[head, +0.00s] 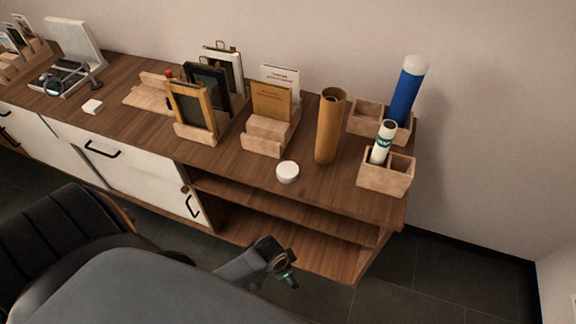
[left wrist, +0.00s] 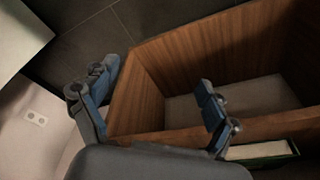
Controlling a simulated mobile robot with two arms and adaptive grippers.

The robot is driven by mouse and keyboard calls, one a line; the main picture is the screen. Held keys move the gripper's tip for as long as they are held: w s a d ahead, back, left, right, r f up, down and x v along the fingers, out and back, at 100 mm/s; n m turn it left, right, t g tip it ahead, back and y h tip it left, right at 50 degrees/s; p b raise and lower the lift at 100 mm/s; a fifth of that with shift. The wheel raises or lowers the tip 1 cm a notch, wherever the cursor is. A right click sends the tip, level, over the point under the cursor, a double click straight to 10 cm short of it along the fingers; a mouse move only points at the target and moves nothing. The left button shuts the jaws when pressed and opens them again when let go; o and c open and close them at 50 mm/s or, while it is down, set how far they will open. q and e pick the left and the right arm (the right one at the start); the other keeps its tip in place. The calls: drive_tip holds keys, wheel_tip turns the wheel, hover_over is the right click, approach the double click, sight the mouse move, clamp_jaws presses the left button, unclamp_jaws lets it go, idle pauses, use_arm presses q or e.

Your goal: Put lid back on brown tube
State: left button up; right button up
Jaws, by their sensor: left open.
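The brown tube (head: 329,128) stands upright on the wooden sideboard, and its top end looks open. A round white lid (head: 287,172) lies on the sideboard to the left of the tube and nearer its front edge. My left gripper (head: 280,264) is in front of and below the sideboard top, apart from both tube and lid. In the left wrist view my left gripper (left wrist: 155,100) has its fingers spread with nothing between them. Neither tube nor lid shows in that view. My right gripper is not in view.
Wooden holders (head: 386,174) with a white tube and a blue tube (head: 407,92) stand right of the brown tube. Book and frame stands (head: 268,125) are behind the lid. The sideboard's open shelf (head: 290,222) lies below; its wooden panels show in the left wrist view (left wrist: 190,60).

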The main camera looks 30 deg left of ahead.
use_arm(q)
drive_tip(key=w+d+r+m+b, duration=0.1)
drive_tip(key=w+r+m, duration=0.25)
drive_tip(key=r, duration=0.35)
drive_tip(key=w+d+r+m+h+b, duration=0.1)
drive_tip(key=w+r+m, duration=0.25)
drive_tip(key=r, duration=0.35)
drive_tip(key=w+d+r+m+b, duration=0.2)
drive_tip(key=w+r+m, duration=0.15)
drive_tip(key=r, duration=0.35)
drive_tip(key=w+a+r+m, duration=0.1)
drive_tip(key=a+r, duration=0.1)
drive_tip(key=w+a+r+m+g+y, duration=0.1)
drive_tip(key=w+a+r+m, duration=0.2)
drive_tip(key=a+r+m, duration=0.1)
drive_tip(key=a, duration=0.1)
drive_tip(key=shift+w+a+r+m+g, duration=0.1)
drive_tip(key=shift+w+r+m+g, duration=0.2)
drive_tip(key=shift+w, duration=0.1)
drive_tip(key=w+a+r+m+g+y, duration=0.1)
drive_tip(key=w+a+r+m, duration=0.1)
drive_tip(key=a+r, duration=0.6)
drive_tip(key=shift+w+a+r+m, duration=0.25)
drive_tip(key=shift+w+r+m, duration=0.15)
drive_tip(key=shift+r+m, duration=0.15)
hover_over(289, 170)
wheel_tip(289, 170, down, 9)
drive_tip(key=shift+r, duration=0.15)
